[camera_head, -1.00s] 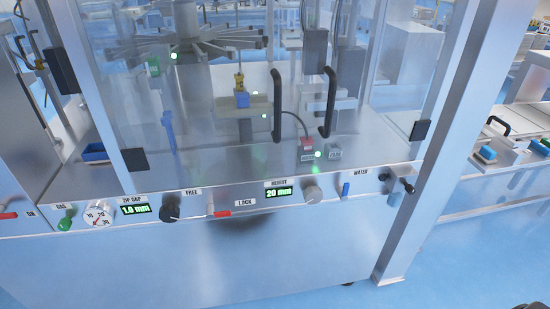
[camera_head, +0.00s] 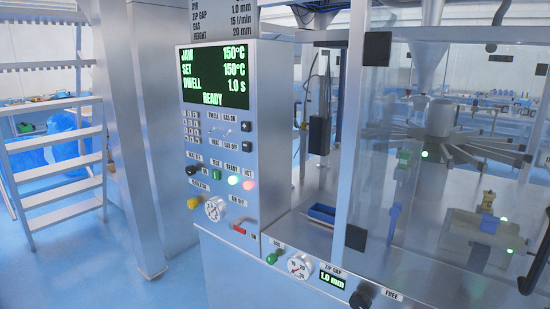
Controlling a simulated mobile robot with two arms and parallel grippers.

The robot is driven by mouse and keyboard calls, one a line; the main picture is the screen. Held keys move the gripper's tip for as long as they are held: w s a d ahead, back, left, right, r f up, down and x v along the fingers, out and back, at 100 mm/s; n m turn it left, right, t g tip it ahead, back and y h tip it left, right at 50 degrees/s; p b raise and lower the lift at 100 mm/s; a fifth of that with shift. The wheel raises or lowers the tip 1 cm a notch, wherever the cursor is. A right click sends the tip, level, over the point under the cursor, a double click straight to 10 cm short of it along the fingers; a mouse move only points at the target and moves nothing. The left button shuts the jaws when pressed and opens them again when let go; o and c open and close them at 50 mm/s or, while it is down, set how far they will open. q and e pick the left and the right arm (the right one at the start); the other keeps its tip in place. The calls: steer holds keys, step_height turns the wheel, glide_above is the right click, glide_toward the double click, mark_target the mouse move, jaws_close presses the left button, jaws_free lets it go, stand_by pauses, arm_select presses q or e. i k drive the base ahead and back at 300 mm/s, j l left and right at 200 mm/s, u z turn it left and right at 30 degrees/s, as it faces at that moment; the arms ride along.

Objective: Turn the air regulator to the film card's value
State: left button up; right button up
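The yellow regulator knob (camera_head: 193,203) sits low on the grey control cabinet in the head view, under a label that seems to read REGULATOR. A round white gauge (camera_head: 214,209) is just right of it; its needle reading is too small to tell. A card (camera_head: 222,20) above the cabinet is cut off by the top edge. It lists AIR, ZIP GAP, GAS and HEIGHT, with 1.0 mm, 15 l/min and 20 mm legible; the air value cannot be made out. Neither of my grippers is in view.
The cabinet screen (camera_head: 215,77) shows 150°C, 1.0 s and READY. A red switch (camera_head: 239,229) is below the gauge. A green gas knob (camera_head: 272,258) and a second gauge (camera_head: 300,267) are on the machine front. Stairs (camera_head: 55,150) stand left; blue floor is open in front.

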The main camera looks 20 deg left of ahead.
mark_target(192, 204)
steer(key=u, duration=1.3)
